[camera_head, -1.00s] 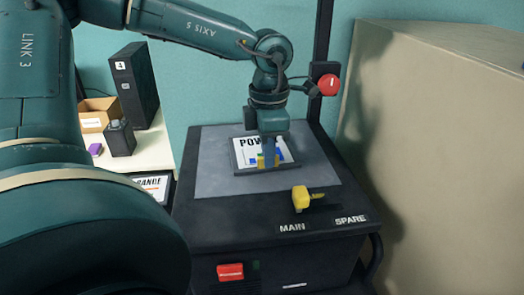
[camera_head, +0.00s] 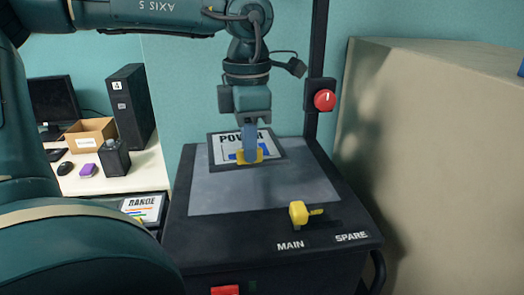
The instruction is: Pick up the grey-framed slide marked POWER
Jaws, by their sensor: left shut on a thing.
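The grey-framed slide marked POWER (camera_head: 232,138) is in my left gripper (camera_head: 250,157), at the back of the grey plate (camera_head: 263,193) on top of a black machine. Its front edge is held at the gripper's yellow fingertips, and the slide looks tilted up off the plate. The gripper covers part of its lettering and blue graphic. My right gripper does not show.
A yellow lever (camera_head: 299,213) sits by the MAIN and SPARE labels. A post with a red knob (camera_head: 324,100) rises behind right. A slide marked RANGE (camera_head: 143,207) lies left. A cardboard box (camera_head: 91,136) stands on the desk. A large beige block (camera_head: 440,150) bounds the right.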

